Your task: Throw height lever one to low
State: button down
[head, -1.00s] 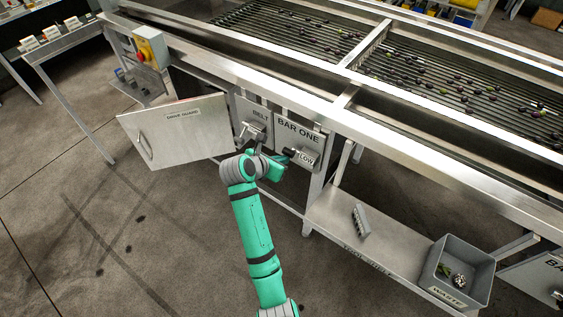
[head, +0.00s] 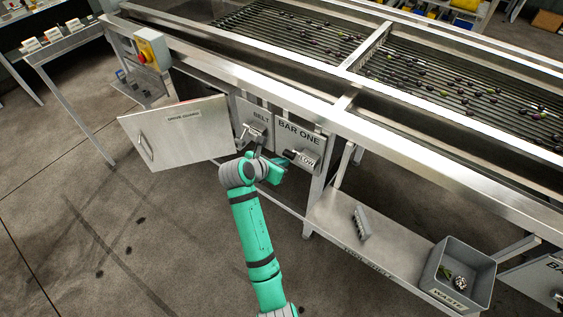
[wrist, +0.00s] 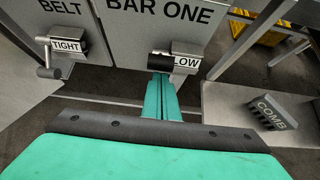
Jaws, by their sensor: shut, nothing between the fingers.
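The bar one lever (head: 289,154) has a black grip and sits on the grey BAR ONE panel (head: 310,140), beside a LOW label (head: 306,161). In the wrist view its black grip (wrist: 160,62) points left from the LOW label (wrist: 187,63). My green gripper (wrist: 161,84) is shut and empty, its fingertips just below the grip in the picture. Whether they touch it I cannot tell. In the head view my gripper (head: 276,170) is partly hidden by my wrist, just below the lever.
The belt lever (wrist: 54,72), marked TIGHT, is to the left. The open drive guard door (head: 178,135) juts out farther left. A shelf (head: 345,222) at lower right bears a comb (head: 361,222) and a waste bin (head: 460,270). The machine's front rail runs above.

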jog(key=s+a+r, duration=0.4)
jog(key=r, duration=0.4)
jog(key=s+a+f+m+t+y, duration=0.25)
jog(key=s+f+m, duration=0.35)
jog(key=f, duration=0.7)
jog(key=s+a+f+m+t+y, duration=0.1)
jog(key=s+f+m+y, duration=0.15)
jog(key=s, duration=0.45)
jog(key=s+a+f+m+y, duration=0.1)
jog(key=s+a+f+m, duration=0.1)
jog(key=s+f+m, duration=0.35)
jog(key=s+d+r+m+t, duration=0.2)
jog(key=s+r+m, duration=0.5)
jog(key=s, duration=0.5)
jog(key=s+d+r+m+t, duration=0.1)
jog(key=s+r+m+t, duration=0.1)
jog(key=s+r+m, duration=0.5)
jog(key=s, duration=0.6)
jog(key=shift+s+d, duration=0.25)
jog(key=shift+d, duration=0.15)
